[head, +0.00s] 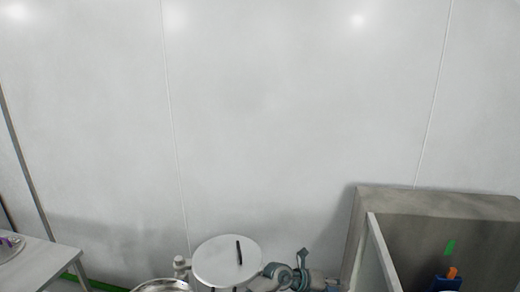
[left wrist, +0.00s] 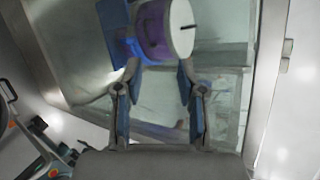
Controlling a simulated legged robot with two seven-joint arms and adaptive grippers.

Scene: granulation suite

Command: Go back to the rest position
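My left gripper (left wrist: 158,75) shows in the left wrist view with its two fingers spread wide apart. A purple cylinder with a white end face and a dark bar on it (left wrist: 162,28) shows at and past the fingertips. I cannot tell whether the fingers touch it, but they do not look closed on it. Neither gripper can be clearly made out in the head view. A grey-teal jointed part (head: 299,275) shows at the bottom edge there; I cannot tell whether it is mine.
A white round top with a black bar (head: 222,260) stands at the bottom centre of the head view, beside a metal bowl (head: 160,286). A grey box (head: 440,210) stands at right with a blue-and-orange item (head: 447,282). A table (head: 45,262) is at left. The wall behind is bare.

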